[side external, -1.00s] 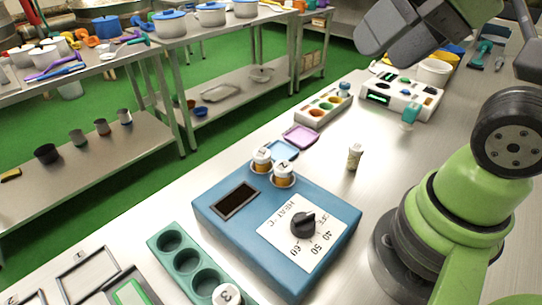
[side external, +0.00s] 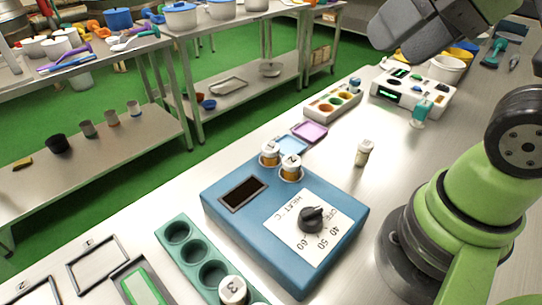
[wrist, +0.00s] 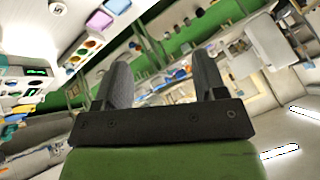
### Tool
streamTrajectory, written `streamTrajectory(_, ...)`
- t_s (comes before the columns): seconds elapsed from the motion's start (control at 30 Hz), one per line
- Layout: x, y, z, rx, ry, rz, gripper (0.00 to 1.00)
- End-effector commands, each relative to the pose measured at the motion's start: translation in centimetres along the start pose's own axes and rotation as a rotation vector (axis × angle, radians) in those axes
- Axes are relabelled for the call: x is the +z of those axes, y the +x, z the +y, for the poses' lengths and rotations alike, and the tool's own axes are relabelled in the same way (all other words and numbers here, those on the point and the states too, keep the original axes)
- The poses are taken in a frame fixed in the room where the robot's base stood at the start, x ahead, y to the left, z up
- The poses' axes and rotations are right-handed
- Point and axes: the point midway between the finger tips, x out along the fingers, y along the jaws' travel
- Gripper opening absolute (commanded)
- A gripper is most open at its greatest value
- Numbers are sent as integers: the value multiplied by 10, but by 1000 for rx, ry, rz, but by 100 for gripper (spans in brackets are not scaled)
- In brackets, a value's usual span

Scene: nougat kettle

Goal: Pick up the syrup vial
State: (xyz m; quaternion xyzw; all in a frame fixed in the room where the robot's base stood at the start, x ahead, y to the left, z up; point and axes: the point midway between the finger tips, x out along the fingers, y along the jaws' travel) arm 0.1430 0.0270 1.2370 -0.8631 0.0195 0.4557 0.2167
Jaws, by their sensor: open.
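Several small white-capped vials show in the side view, and I cannot tell which is the syrup vial. Two amber vials, a left one (side external: 270,155) and a right one (side external: 291,168), stand upright in the back of a blue heater (side external: 225,217) with a dial. A paler vial (side external: 363,153) stands alone on the bench. A vial marked 3 (side external: 233,291) sits in a teal rack (side external: 196,254). My gripper (wrist: 163,75) is open and empty in the wrist view, its two dark fingers wide apart. It is raised, away from all the vials.
A pink tray (side external: 309,131) and a blue tray (side external: 291,145) lie behind the heater. A white rack with coloured wells (side external: 333,103) and a white device with a green display (side external: 412,95) stand farther back. The bench around the lone vial is clear.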

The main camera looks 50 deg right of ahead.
Motion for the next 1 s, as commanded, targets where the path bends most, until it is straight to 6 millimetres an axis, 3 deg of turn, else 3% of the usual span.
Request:
streamTrajectory(0.67, -3, 2, -1, 5, -9, -11, 67)
streamTrajectory(0.87, -28, 24, -8, 61, -94, -119, 67)
streamTrajectory(1.0, -52, 60, -14, 112, -199, -235, 67)
